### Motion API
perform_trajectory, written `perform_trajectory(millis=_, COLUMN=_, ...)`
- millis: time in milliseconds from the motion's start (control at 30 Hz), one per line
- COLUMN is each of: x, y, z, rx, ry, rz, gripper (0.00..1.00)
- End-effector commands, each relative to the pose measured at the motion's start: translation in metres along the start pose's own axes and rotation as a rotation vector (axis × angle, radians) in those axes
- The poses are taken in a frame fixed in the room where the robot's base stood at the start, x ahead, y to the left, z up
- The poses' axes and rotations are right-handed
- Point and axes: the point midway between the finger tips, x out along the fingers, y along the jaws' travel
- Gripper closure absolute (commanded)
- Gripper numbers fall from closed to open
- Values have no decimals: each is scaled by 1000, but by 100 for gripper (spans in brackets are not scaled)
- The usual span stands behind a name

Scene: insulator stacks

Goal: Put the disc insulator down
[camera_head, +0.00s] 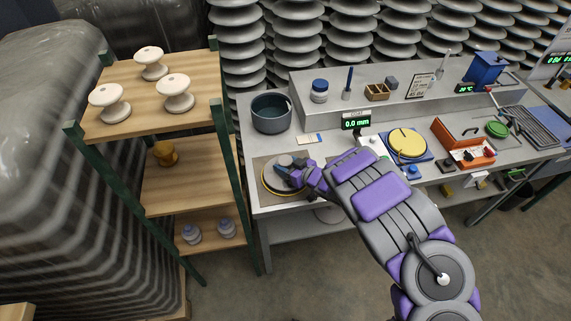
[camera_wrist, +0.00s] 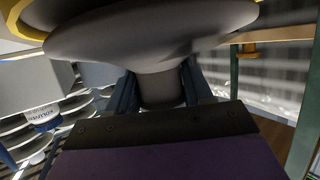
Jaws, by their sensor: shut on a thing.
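The grey disc insulator (camera_head: 286,161) is over the tan mat (camera_head: 263,199) at the left end of the bench. A yellow ring (camera_head: 265,183) shows around its lower side; it also shows in the wrist view (camera_wrist: 24,22). In the wrist view, which looks upside down, the wide grey disc (camera_wrist: 150,35) fills the top and its narrow neck (camera_wrist: 161,88) is between the fingers. My gripper (camera_head: 287,171) is shut on that neck. My gripper and arm hide part of the disc and mat. I cannot tell whether the disc touches the mat.
A dark pot (camera_head: 271,112) stands behind the mat, with a small card (camera_head: 309,139) nearby. A display (camera_head: 356,121) reads 0.0 mm. A yellow disc (camera_head: 408,143) and orange box (camera_head: 462,140) are farther right. A wooden shelf (camera_head: 140,75) with white insulators stands close left.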

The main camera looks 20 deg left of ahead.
Motion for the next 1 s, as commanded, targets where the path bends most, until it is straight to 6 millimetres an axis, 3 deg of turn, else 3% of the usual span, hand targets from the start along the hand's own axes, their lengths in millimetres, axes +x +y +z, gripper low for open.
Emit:
perform_trajectory(millis=500, x=4, y=1, z=8, rx=0, ry=3, rz=0, gripper=100)
perform_trajectory(millis=533, x=4, y=0, z=9, rx=0, ry=1, rz=-1, gripper=47)
perform_trajectory(millis=767, x=5, y=0, z=10, rx=1, ry=-1, rz=-1, gripper=25)
perform_trajectory(millis=1000, x=5, y=0, z=11, rx=2, ry=-4, rz=-1, gripper=24)
